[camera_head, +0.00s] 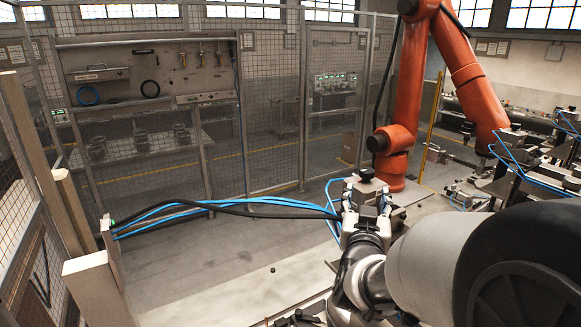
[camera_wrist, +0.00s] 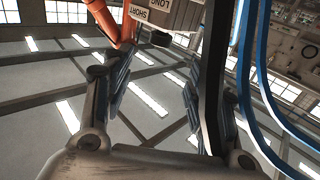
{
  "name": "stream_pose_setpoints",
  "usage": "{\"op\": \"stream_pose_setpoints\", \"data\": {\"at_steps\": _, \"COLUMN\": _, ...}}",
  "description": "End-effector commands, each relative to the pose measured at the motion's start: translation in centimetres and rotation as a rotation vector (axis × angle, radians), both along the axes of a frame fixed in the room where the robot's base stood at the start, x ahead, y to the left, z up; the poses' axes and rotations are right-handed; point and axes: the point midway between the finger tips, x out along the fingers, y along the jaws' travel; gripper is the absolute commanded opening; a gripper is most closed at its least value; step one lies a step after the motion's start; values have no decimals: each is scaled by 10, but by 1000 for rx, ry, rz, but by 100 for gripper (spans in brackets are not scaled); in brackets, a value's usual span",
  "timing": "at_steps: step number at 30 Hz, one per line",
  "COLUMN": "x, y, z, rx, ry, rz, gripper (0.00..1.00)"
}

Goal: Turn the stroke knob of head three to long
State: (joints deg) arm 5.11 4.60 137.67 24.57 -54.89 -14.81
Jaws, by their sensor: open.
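Two white plates read SHORT (camera_wrist: 146,12) and LONG (camera_wrist: 167,3) at the top of the wrist view, with the lettering turned over. A small dark block (camera_wrist: 160,39) sits just below them; it may be the stroke knob, but I cannot tell its setting. My gripper (camera_wrist: 156,62) is open, with nothing visible between its fingers, and the plates lie beyond the fingertips. In the head view, a black round knob (camera_head: 367,174) tops a metal unit with blue hoses, right at the end of my arm. The head's number is not readable, and my fingers are hard to separate from that unit.
Blue and black hoses (camera_head: 225,206) run left from the unit to a post. Blue hoses (camera_wrist: 262,90) pass close along the right of my gripper. An orange robot arm (camera_head: 397,110) stands behind. Mesh fencing (camera_head: 275,120) encloses the area; the floor at centre left is mostly clear.

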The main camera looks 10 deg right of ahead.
Motion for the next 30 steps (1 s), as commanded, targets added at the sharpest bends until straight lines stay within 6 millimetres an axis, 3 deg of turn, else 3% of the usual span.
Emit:
{"op": "stream_pose_setpoints", "data": {"at_steps": 15, "x": 100, "y": -47, "z": 1, "rx": 2, "ry": 1, "rz": 0, "gripper": 53}}
{"op": "stream_pose_setpoints", "data": {"at_steps": 21, "x": 119, "y": -56, "z": 1, "rx": 1, "ry": 0, "rz": 1, "gripper": 53}}
{"op": "stream_pose_setpoints", "data": {"at_steps": 30, "x": 124, "y": -58, "z": 1, "rx": 1, "ry": 0, "rz": 1, "gripper": 53}}
